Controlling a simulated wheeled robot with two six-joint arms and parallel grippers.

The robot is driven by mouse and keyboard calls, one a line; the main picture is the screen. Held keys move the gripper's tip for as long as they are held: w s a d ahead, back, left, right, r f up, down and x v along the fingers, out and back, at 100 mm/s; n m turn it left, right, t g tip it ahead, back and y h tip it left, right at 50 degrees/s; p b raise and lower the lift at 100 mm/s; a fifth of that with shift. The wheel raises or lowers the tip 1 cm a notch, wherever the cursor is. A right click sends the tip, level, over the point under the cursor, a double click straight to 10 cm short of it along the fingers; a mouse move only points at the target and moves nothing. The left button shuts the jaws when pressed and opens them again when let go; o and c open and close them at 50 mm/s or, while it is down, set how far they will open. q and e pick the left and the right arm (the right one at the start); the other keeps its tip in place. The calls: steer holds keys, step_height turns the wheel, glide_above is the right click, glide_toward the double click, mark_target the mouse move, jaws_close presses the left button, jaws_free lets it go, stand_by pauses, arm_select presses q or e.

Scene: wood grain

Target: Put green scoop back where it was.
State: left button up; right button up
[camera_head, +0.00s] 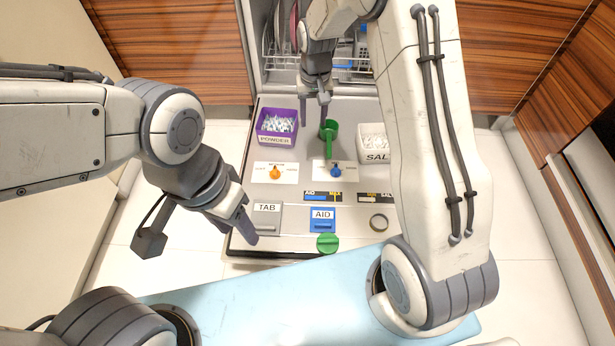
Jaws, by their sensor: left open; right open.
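The green scoop (330,139) is on the open dishwasher door, between the purple POWDER box (277,140) and the white SAL box (374,158). Its round cup is toward the back and its handle toward the front. My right gripper (314,112) is open, just behind and above the scoop. One finger appears close to the cup's rim; I cannot tell if they touch. My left gripper (242,230) is open and empty above the door's left front edge, beside the grey TAB lid (267,216).
The door also bears an orange knob (275,174), a blue knob (335,172), a blue AID lid (322,219), a green round cap (327,243) and a grey ring (379,222). A dish rack (352,70) is behind. White floor tiles lie at both sides.

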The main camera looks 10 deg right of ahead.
steer(key=s+a+r+n, duration=0.3)
steer(key=s+a+r, duration=0.5)
steer(key=s, duration=0.1)
steer(key=s+a+r+n, duration=0.1)
steer(key=s+r+n, duration=0.1)
steer(key=s, duration=0.9)
steer(key=s+a+r+n+y, duration=0.1)
steer(key=s+a+r+n, duration=0.1)
steer(key=s, duration=1)
steer(key=shift+n, duration=0.9)
steer(key=shift+r, duration=0.1)
step_height(320, 180, up, 46)
steer(key=p, duration=4.6)
steer(key=shift+r, duration=0.2)
